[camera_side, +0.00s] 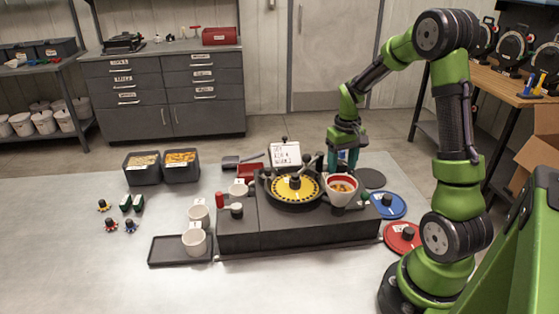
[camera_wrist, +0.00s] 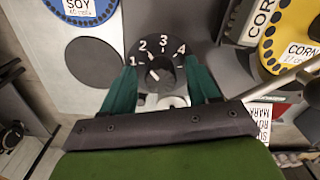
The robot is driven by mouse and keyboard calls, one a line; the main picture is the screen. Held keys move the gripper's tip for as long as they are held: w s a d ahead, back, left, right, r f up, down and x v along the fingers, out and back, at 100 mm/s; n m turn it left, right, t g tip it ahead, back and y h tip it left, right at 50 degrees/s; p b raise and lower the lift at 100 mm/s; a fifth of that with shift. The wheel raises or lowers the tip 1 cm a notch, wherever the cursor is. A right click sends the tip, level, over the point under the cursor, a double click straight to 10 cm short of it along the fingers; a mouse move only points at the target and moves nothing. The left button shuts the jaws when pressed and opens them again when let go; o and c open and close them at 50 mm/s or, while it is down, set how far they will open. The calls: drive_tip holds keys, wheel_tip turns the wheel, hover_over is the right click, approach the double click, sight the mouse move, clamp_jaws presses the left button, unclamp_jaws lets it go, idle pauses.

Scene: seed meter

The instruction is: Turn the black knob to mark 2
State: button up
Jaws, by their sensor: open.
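The black knob (camera_wrist: 160,77) sits on a dark dial plate with white marks 1, 2, 3 and 4 in an arc above it in the wrist view. My gripper (camera_wrist: 160,74) is open, with one green finger on each side of the knob; I cannot tell whether they touch it. Which mark the knob points at is too small to tell. In the side view my gripper (camera_side: 346,158) is lowered behind the right end of the dark seed meter (camera_side: 265,237), and the knob is hidden there.
A yellow seed disc (camera_side: 282,188) lies on the meter beside a red-rimmed bowl (camera_side: 341,190). A white sign (camera_side: 286,153) stands behind the disc. Blue (camera_side: 388,205) and red (camera_side: 402,238) discs lie at right. The table's left front is clear.

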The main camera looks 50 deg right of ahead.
sight(342, 163)
wheel_tip(342, 163, up, 17)
idle(0.4)
drive_tip(key=shift+f, duration=0.1)
drive_tip(key=s+a+n+t+y, duration=0.1)
drive_tip(key=s+a+t, duration=0.2)
drive_tip(key=a, duration=0.9)
drive_tip(key=s+a+t+y, duration=0.1)
drive_tip(key=s+a+t, duration=0.3)
drive_tip(key=a, duration=0.9)
drive_tip(key=shift+s+a+f+n, duration=0.2)
drive_tip(key=shift+s+a+n, duration=0.1)
drive_tip(key=shift+n, duration=0.1)
drive_tip(key=shift+c, duration=0.2)
